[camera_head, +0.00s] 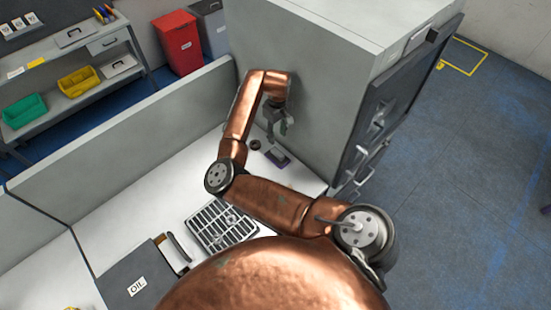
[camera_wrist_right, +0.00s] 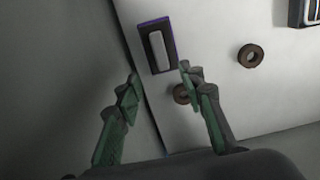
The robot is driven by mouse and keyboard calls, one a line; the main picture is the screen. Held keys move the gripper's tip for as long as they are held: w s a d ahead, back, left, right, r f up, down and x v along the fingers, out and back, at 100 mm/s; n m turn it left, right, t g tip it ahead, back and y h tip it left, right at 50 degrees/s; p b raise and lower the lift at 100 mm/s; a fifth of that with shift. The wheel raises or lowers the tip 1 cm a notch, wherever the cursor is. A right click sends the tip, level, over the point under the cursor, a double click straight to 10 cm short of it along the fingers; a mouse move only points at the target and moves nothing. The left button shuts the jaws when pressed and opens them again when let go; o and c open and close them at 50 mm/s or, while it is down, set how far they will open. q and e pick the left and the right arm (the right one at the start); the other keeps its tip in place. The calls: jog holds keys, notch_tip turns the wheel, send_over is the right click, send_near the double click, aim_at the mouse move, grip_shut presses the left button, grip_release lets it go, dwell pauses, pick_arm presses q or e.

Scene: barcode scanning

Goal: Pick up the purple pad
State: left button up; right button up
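The purple pad (camera_wrist_right: 170,29) lies on the white worktop in the right wrist view, a dark rectangle with purple edges and a light grey block on its middle. In the head view the pad (camera_head: 277,157) lies near the tall grey cabinet. My right gripper (camera_wrist_right: 157,80) is open and empty, its fingers spread just short of the pad in the wrist view. In the head view the right gripper (camera_head: 281,128) hangs near the pad, beside the cabinet face. My left gripper is not in view.
Two brown rings, one clear (camera_wrist_right: 250,56) and one partly behind a finger (camera_wrist_right: 181,94), lie near the pad. The grey cabinet (camera_head: 300,90) and a low partition (camera_head: 130,140) bound the worktop. A metal grate (camera_head: 220,226) and an OIL box (camera_head: 130,277) stand nearer.

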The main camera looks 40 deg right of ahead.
jog(key=b, duration=0.3)
send_over(278, 152)
jog(key=f, duration=0.4)
jog(key=shift+w, duration=0.4)
notch_tip(278, 152, down, 2)
jog(key=shift+f, duration=0.1)
jog(key=f, duration=0.5)
jog(key=shift+s+f+p, duration=0.25)
jog(key=shift+f+p, duration=0.05)
jog(key=shift+f, duration=0.05)
jog(key=shift+c, duration=0.3)
grip_shut()
